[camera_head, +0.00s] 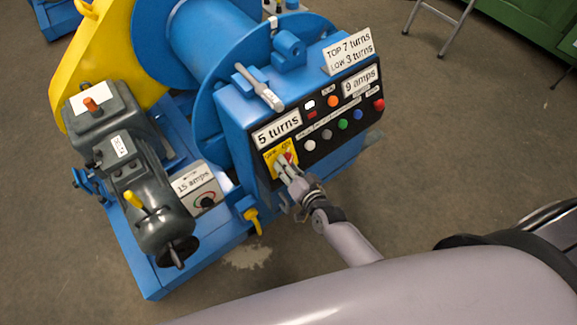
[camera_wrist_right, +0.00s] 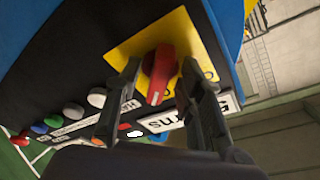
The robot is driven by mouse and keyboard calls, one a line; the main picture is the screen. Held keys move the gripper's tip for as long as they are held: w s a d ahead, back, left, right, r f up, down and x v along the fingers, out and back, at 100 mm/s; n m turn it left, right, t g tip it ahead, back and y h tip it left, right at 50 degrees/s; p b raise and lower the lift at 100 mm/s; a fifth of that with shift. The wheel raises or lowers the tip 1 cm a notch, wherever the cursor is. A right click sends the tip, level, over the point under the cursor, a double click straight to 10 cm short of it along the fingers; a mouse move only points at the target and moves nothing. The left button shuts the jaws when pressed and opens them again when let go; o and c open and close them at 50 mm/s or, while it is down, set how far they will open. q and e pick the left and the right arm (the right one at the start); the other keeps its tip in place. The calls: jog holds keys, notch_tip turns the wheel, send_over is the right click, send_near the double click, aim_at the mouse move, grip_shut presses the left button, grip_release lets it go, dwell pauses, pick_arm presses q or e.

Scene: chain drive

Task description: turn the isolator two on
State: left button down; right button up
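A red rotary switch handle (camera_wrist_right: 158,72) sits on a yellow plate (camera_wrist_right: 168,40) at the corner of a black control panel. The head view shows the same yellow plate (camera_head: 270,158) below the "5 turns" label. My right gripper (camera_head: 284,168) reaches the plate from the lower right and partly covers the handle. In the wrist view my right gripper's fingers (camera_wrist_right: 160,90) are apart, one on each side of the red handle. I cannot tell whether they touch it. The plate's lettering is too small to read, so I cannot confirm which isolator it is. My left gripper is not seen.
The panel on the blue winch (camera_head: 230,108) carries several coloured buttons (camera_head: 342,124) right of the plate. A "15 amps" box with a dial (camera_head: 206,200) and a grey motor (camera_head: 140,170) stand left. Concrete floor (camera_head: 450,120) is open at right.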

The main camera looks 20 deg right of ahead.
jog(key=v, duration=1.2)
jog(key=s+d+f+n+g, duration=0.1)
jog(key=s+f+n+g, duration=0.3)
jog(key=f, duration=0.7)
jog(key=s+d+f+g, duration=0.1)
jog(key=s+f+g, duration=0.1)
jog(key=s+f, duration=0.6)
jog(key=s+d+f+n+g+h, duration=0.1)
jog(key=s+d+f+n+g, duration=0.1)
jog(key=s+f, duration=0.6)
jog(key=s+d+f+n+g+h, duration=0.1)
jog(key=s+d+f+n+g, duration=0.2)
jog(key=s+f+g, duration=0.2)
jog(key=s+f, duration=0.3)
jog(key=s, duration=0.3)
jog(key=shift+s+h, duration=0.3)
jog(key=shift+s, duration=0.1)
